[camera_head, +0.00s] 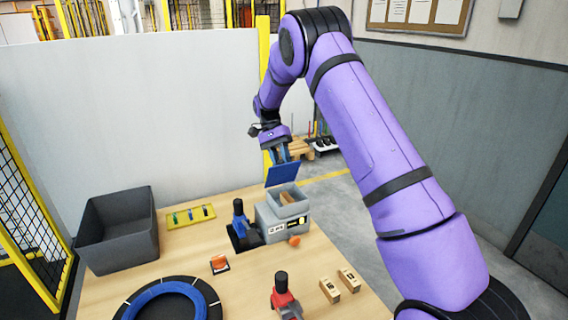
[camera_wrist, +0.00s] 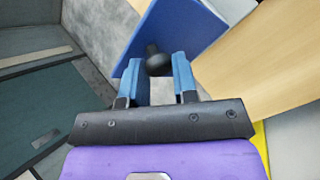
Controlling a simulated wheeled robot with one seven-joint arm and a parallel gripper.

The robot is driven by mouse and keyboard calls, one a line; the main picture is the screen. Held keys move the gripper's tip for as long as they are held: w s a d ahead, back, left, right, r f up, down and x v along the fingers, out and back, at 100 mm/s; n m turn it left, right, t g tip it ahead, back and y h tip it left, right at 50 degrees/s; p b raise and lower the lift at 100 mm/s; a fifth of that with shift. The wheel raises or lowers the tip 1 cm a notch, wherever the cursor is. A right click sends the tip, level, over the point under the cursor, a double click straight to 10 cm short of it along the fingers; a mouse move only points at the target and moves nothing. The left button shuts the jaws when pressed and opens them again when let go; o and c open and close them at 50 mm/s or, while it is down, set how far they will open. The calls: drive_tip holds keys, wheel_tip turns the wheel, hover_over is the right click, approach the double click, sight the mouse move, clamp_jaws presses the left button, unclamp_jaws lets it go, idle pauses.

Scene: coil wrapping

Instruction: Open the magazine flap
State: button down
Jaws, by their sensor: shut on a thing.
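The magazine is a grey box (camera_head: 268,228) near the far edge of the table. Its flap is a blue plate (camera_head: 283,174), raised and tilted above the box, so the box's open top shows a tan thing inside. My gripper (camera_head: 283,156) is at the flap's upper edge. In the wrist view my gripper (camera_wrist: 157,70) has its blue fingers on either side of a dark round knob (camera_wrist: 158,62) on the blue flap (camera_wrist: 172,38). It is shut on this knob. The contact itself is partly hidden in the head view.
On the table (camera_head: 240,290) stand a blue tool (camera_head: 240,222) left of the magazine, a red tool (camera_head: 284,298), wooden blocks (camera_head: 330,290) and a blue coil (camera_head: 150,290) on a black ring. A grey bin (camera_head: 118,235) stands at the left.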

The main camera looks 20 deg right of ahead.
drive_tip(key=w+f+g, duration=0.2)
drive_tip(key=w+g, duration=0.1)
drive_tip(key=w, duration=0.2)
drive_tip(key=shift+w+a+f, duration=0.2)
drive_tip(key=shift+a+f, duration=0.1)
drive_tip(key=shift+a, duration=0.15)
idle(0.5)
drive_tip(key=c, duration=0.9)
unclamp_jaws()
drive_tip(key=shift+a, duration=0.1)
drive_tip(key=shift+d, duration=0.35)
drive_tip(key=shift+w+r, duration=0.1)
drive_tip(key=shift+r, duration=0.15)
